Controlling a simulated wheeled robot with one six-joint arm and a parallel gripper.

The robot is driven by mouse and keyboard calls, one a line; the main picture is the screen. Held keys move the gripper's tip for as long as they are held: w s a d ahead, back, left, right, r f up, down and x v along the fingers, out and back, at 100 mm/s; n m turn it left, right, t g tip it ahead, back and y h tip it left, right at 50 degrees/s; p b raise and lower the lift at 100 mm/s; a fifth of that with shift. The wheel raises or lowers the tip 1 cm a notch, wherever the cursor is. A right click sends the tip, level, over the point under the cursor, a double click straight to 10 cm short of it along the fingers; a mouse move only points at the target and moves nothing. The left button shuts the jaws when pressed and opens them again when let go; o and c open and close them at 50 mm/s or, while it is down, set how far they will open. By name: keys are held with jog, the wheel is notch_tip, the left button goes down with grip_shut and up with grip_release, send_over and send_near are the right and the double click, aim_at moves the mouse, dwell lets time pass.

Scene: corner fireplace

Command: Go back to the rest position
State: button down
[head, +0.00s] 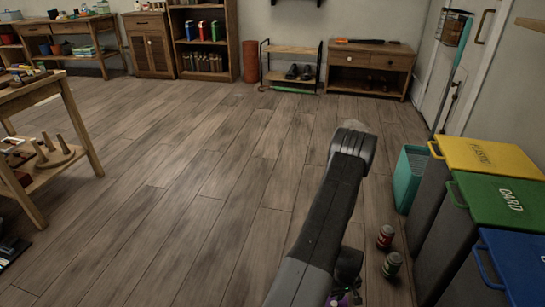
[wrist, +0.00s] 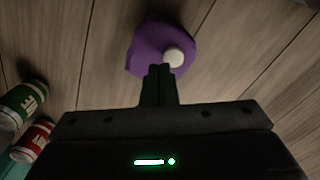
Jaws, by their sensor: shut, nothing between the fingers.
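My gripper (wrist: 159,72) shows in the wrist view with its two dark fingers together and nothing between them. It points down toward the wooden floor. A purple object with a white round cap (wrist: 160,48) lies on the floor just beyond the fingertips; I cannot tell whether they touch it. In the head view my arm reaches down and hides most of that area; only a bit of the purple object (head: 346,298) shows at the bottom edge.
A red can (head: 385,236) and a green can (head: 392,263) stand on the floor right of my arm. Bins with yellow (head: 486,157), green (head: 500,198) and blue (head: 520,262) lids line the right side, near a teal basket (head: 409,178). A wooden table (head: 62,92) stands left. The middle floor is clear.

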notch_tip(320, 180, down, 2)
jog(key=shift+f+b, duration=0.25)
jog(key=shift+b, duration=0.15)
notch_tip(320, 180, up, 13)
jog(key=p, duration=0.8)
jog(key=shift+r, duration=0.15)
